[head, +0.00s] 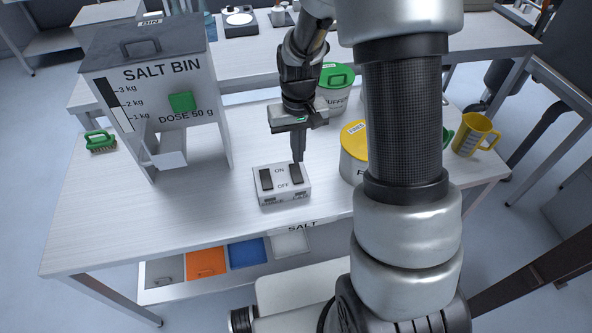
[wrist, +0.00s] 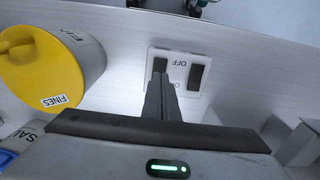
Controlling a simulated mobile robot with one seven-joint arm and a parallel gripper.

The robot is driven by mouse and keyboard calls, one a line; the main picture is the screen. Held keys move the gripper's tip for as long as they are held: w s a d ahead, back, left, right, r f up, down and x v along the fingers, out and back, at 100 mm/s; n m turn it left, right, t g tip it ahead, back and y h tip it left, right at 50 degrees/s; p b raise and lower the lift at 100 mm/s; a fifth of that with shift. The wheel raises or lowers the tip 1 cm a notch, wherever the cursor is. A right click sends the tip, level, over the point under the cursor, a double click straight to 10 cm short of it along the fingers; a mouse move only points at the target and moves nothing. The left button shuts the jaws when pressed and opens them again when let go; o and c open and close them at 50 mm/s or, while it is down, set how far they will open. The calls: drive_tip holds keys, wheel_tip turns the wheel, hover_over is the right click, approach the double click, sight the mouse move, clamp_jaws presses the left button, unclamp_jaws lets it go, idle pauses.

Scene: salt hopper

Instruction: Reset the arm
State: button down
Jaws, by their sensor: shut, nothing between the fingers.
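My gripper (head: 298,158) is shut and empty. It points down at the switch box (head: 270,195), a white box with two dark rocker switches marked ON and OFF. The fingertips are at the right-hand switch (head: 296,174) in the head view; I cannot tell whether they touch it. In the wrist view the shut fingers (wrist: 161,78) reach over the switch box (wrist: 180,58) and partly cover one switch. The other switch (wrist: 195,77) shows clear of the fingers. My arm stays bent over the table.
The salt bin (head: 150,85) with a green dose button (head: 181,103) stands at left. A yellow-lidded FINES tub (wrist: 40,70) stands close to my arm. The front left tabletop is clear.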

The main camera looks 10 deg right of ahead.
drive_tip(key=s+r+t+p, duration=0.2)
drive_tip(key=s+r, duration=0.7)
drive_tip(key=r, duration=0.5)
drive_tip(key=s+r+t+p, duration=0.2)
drive_tip(key=s+r, duration=0.7)
drive_tip(key=r, duration=0.5)
drive_tip(key=shift+s+r+t, duration=0.2)
drive_tip(key=shift+r+t, duration=0.15)
drive_tip(key=shift+t, duration=0.45)
